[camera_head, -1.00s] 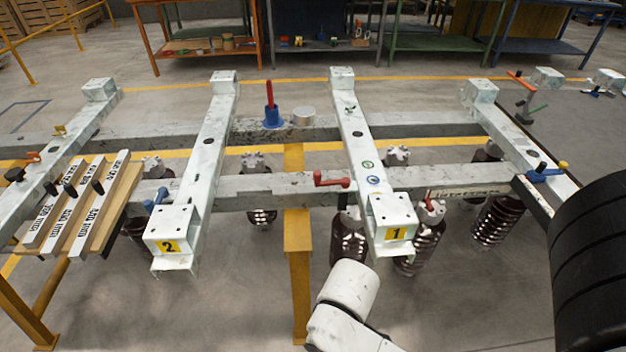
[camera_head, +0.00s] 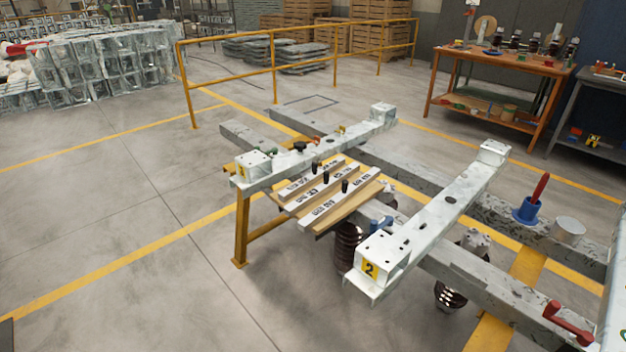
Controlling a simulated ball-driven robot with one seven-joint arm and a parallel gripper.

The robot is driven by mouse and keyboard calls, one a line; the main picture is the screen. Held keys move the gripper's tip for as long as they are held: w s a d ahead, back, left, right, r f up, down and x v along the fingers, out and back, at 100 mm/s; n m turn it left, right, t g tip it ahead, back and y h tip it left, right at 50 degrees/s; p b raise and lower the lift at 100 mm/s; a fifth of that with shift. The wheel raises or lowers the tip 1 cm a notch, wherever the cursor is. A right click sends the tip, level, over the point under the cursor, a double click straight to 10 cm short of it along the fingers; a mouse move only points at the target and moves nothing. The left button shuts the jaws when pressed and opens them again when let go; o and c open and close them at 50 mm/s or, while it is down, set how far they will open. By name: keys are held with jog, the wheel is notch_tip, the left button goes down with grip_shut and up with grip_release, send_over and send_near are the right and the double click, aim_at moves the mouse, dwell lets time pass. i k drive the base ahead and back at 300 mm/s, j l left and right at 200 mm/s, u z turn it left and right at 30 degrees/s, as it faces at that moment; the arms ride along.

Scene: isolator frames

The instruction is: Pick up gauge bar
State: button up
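Three white gauge bars with printed black lettering lie side by side on a wooden board, each with a black knob. They are the left bar (camera_head: 303,181), the middle bar (camera_head: 322,190) and the right bar (camera_head: 349,197). The lettering is too small to read surely. The wooden board (camera_head: 325,221) sits between two white cross beams of the frame, near its left end. My gripper is not in view, so its state and its distance from the bars are hidden.
The white beam marked 2 (camera_head: 420,236) stands right of the board, another white beam (camera_head: 330,150) behind it. A blue cup with a red handle (camera_head: 529,207) and a grey cylinder (camera_head: 568,230) stand on the rail. Open floor (camera_head: 130,220) lies left. A yellow railing (camera_head: 300,64) stands behind.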

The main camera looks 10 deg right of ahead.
aim_at(292, 190)
jog(key=i+j+u, duration=0.2)
jog(key=i+j, duration=0.2)
jog(key=i, duration=0.15)
jog(key=i+j+u, duration=0.2)
jog(key=i+j, duration=0.15)
jog(key=i, duration=0.2)
